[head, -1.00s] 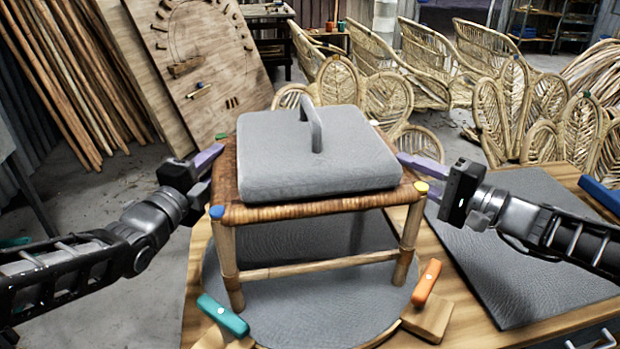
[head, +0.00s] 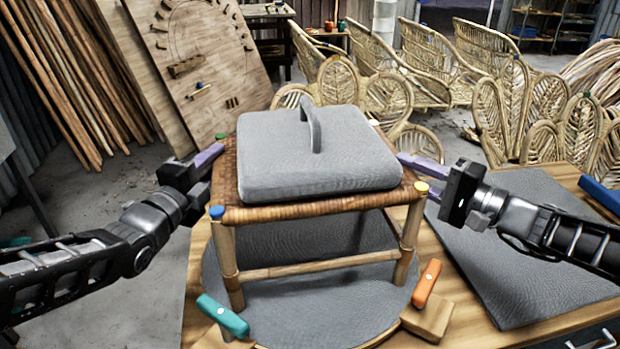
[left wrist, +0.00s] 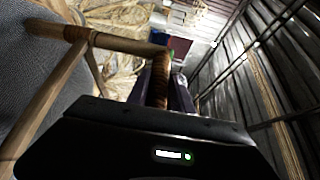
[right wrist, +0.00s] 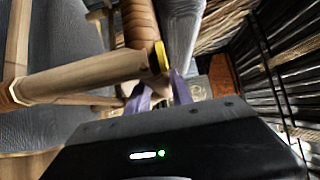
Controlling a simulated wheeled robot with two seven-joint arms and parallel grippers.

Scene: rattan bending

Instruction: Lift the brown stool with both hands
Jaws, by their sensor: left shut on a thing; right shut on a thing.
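The brown stool (head: 320,211) has a woven brown seat and bamboo legs. It stands upright over a round grey mat (head: 325,312); I cannot tell any gap beneath its legs. A thick grey pad with an upright handle (head: 315,165) rests on the seat. My left gripper (head: 211,160) is shut on the seat's left edge. In the left wrist view its fingers flank the woven rim (left wrist: 162,78). My right gripper (head: 410,162) is at the seat's right edge, shut on it. In the right wrist view the seat rim (right wrist: 138,24) and a yellow corner cap (right wrist: 159,57) show beside its purple fingers.
A teal-handled clamp (head: 223,315) and an orange-handled one (head: 426,283) flank the mat's front. A grey flat mat (head: 520,245) covers the wooden table on the right. Rattan chairs (head: 385,100) stand behind. A large wooden board (head: 200,70) leans at the back left.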

